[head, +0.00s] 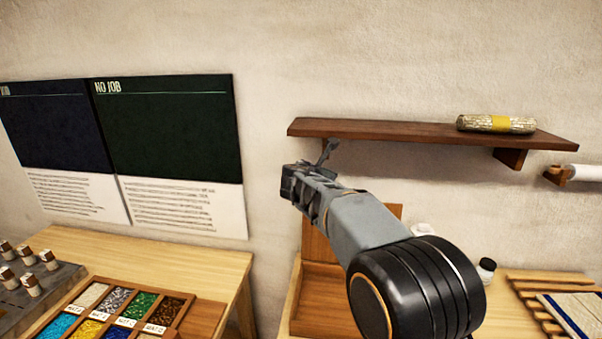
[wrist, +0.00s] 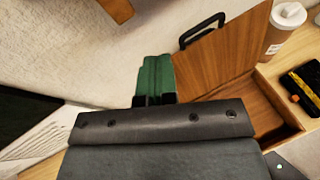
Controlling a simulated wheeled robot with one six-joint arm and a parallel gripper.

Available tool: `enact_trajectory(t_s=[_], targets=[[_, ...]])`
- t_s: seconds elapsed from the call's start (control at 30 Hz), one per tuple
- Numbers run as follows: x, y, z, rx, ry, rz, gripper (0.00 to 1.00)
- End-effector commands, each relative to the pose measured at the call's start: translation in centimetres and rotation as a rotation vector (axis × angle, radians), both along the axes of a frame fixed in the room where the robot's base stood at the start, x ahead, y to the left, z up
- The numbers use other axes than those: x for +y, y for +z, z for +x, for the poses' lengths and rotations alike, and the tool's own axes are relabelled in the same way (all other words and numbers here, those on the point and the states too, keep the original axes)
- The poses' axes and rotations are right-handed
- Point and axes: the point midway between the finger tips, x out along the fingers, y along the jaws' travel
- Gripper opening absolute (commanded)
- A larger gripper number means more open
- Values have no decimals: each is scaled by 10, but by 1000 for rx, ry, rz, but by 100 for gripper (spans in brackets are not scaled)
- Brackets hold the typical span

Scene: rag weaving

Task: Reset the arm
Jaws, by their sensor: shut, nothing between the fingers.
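My gripper (head: 296,184) is raised in front of the wall, left of the shelf's underside, at the end of my bent grey arm. In the wrist view two green finger pieces (wrist: 153,78) sit side by side and closed together, with nothing seen between them. The dark grey gripper body fills the lower part of that view. In the head view the fingertips are small and hard to make out.
An open wooden box (head: 309,296) stands behind my arm; its lid with a black handle (wrist: 203,30) shows close to the fingers. A wooden shelf (head: 400,131) carries a wrapped roll (head: 497,124). A sample tray (head: 205,316) lies on the left table. A lidded cup (wrist: 284,32) stands right.

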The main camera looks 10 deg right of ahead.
Motion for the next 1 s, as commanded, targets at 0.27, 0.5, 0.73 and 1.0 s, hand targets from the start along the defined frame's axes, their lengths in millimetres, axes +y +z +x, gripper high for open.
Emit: enact_trajectory(t_s=[0.27, 0.5, 0.73, 1.0], targets=[[1, -31, -12, -112, -157, 316, 0], [10, -117, -128, -286, -789, 1091, 0], [41, -157, -262, -458, -1480, 1612, 0], [57, -161, -321, -492, -1659, 1817, 0]])
